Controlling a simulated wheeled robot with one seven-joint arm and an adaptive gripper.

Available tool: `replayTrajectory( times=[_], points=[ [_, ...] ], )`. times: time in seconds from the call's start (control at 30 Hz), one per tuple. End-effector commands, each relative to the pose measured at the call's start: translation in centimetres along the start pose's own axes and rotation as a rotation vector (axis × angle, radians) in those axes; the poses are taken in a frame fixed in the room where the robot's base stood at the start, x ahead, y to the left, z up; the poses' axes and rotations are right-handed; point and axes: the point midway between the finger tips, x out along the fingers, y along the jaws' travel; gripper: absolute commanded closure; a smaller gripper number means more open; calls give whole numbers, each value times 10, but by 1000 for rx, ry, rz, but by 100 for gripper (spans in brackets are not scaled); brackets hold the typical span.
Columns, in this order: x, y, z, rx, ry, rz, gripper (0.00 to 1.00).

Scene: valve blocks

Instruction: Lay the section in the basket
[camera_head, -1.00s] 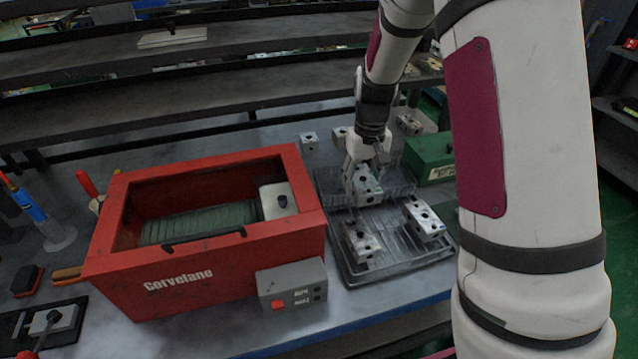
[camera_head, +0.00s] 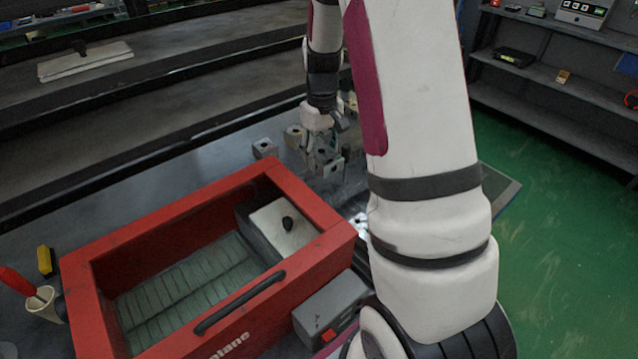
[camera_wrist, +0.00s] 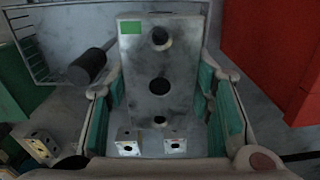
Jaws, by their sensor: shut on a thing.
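The section, a grey metal valve block with round ports (camera_wrist: 158,62), fills the middle of the wrist view. A green patch marks its upper corner. My gripper (camera_wrist: 160,88) is shut on it, with teal pads against its two sides. In the head view my gripper (camera_head: 322,138) holds the block (camera_head: 326,163) beyond the far right corner of the red box. I take the red open-topped box (camera_head: 165,222) as the basket's place; its floor is greenish and ribbed. The block is outside the box.
A pale block with a black knob (camera_head: 285,226) sits inside the box's right end. A grey tray (camera_wrist: 40,45) shows in the wrist view. Small blocks (camera_wrist: 128,143) stand on the table. A grey control unit (camera_head: 330,305) stands beside the box. My arm hides the table's right side.

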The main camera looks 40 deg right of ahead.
Motion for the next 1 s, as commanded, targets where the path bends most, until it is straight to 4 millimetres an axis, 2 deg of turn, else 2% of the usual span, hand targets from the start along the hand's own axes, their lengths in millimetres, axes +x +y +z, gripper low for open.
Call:
replayTrajectory(
  times=[0.1, 0.3, 0.53, 0.77, 1.0],
  points=[
    [28, 0, 1, 0, -4, -1, 98],
    [58, 0, 0, -1, -1, 0, 98],
    [72, 0, 0, 0, 0, 0, 98],
    [100, 0, 0, 0, -1, 0, 98],
    [102, 0, -1, -1, 2, 1, 98]
  ],
)
